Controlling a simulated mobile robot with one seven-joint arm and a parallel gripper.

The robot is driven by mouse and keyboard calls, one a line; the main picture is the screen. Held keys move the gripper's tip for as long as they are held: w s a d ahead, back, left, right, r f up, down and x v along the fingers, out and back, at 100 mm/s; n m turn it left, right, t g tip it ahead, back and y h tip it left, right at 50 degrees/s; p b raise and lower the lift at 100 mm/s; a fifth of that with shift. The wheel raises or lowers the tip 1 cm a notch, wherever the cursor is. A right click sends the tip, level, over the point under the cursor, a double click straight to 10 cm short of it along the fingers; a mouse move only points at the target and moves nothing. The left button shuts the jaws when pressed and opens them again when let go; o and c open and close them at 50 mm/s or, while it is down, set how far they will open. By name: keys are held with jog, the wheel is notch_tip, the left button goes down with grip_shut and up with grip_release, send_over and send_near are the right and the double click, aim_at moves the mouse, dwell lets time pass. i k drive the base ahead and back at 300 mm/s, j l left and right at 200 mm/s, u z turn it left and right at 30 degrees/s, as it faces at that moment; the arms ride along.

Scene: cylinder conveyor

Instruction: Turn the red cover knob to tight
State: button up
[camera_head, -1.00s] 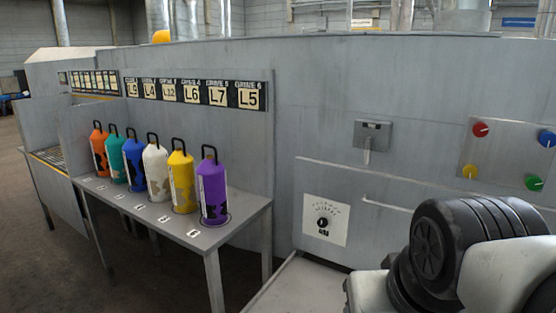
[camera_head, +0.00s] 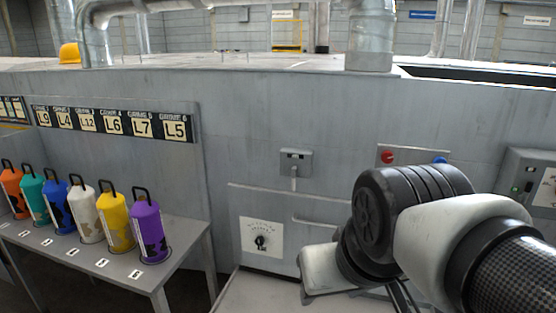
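The red knob (camera_head: 388,157) sits at the upper left of a grey panel (camera_head: 410,151) on the grey machine wall. It has a small pale mark, too small to read as a setting. A blue knob (camera_head: 439,159) is at the panel's right, partly covered by my arm. The panel's lower part is hidden behind my arm. My arm's black and white links fill the lower right, in front of and below the red knob. My gripper's fingers cannot be made out.
A white dial plate (camera_head: 261,238) with a black knob and a lever box (camera_head: 296,162) are on the wall at the left. Several coloured cylinders stand on a grey table (camera_head: 185,252). A control box (camera_head: 535,180) is at the right.

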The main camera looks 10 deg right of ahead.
aim_at(387, 156)
jog(key=z, duration=1.05)
